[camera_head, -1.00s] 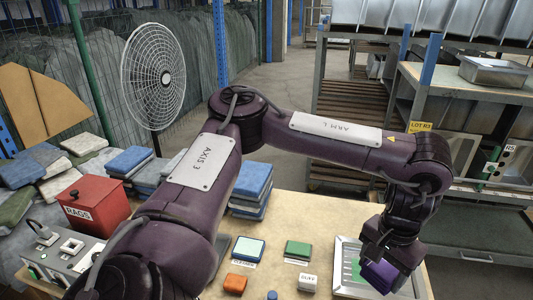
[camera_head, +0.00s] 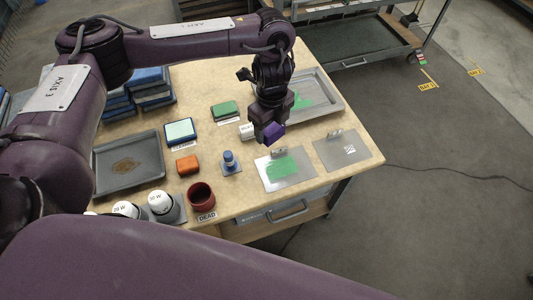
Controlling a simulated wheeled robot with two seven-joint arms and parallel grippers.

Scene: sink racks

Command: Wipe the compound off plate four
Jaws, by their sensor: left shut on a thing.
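My left gripper (camera_head: 266,124) comes down from above, shut on a small violet block (camera_head: 274,133). The block is at the back edge of a metal plate (camera_head: 308,171), as seen in the head view; I cannot tell whether they touch. A patch of green compound (camera_head: 281,167) covers much of this plate. A second metal plate (camera_head: 330,153) lies to its right, with small dark and white marks and no green on it. I cannot read a plate number. My right gripper is not in view.
Behind the gripper is a grey tray (camera_head: 328,88) with green compound. Nearby are a green block (camera_head: 225,109), an orange block (camera_head: 187,165), a blue-topped peg (camera_head: 229,158) and a dark red cup (camera_head: 201,196). A grey tray (camera_head: 108,183) with a brown stain lies left.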

